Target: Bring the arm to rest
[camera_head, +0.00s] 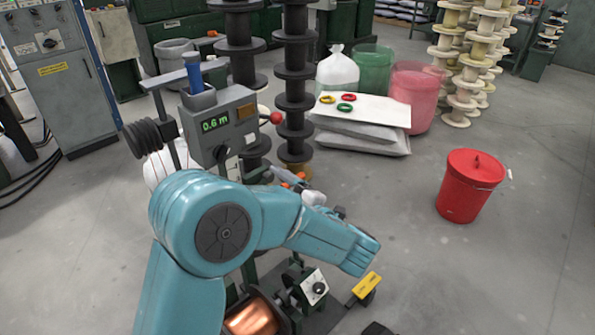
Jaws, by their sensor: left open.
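My left arm (225,230) is teal and rises from the bottom left, bends at a large round joint, and reaches to the right over a dark bench machine. My left gripper (291,181) shows only in part behind the forearm, as small grey and orange parts; it is open, with nothing visible in it. My right gripper is not in view. A shiny copper spool (252,318) sits low in the machine below the forearm, partly cut off by the frame edge.
A grey meter box (217,125) reading 0.6 m stands behind my arm, close to it. Dark spool stacks (295,90) rise behind. A red lidded bin (468,186) stands on the right. White sacks (360,135) lie at the back.

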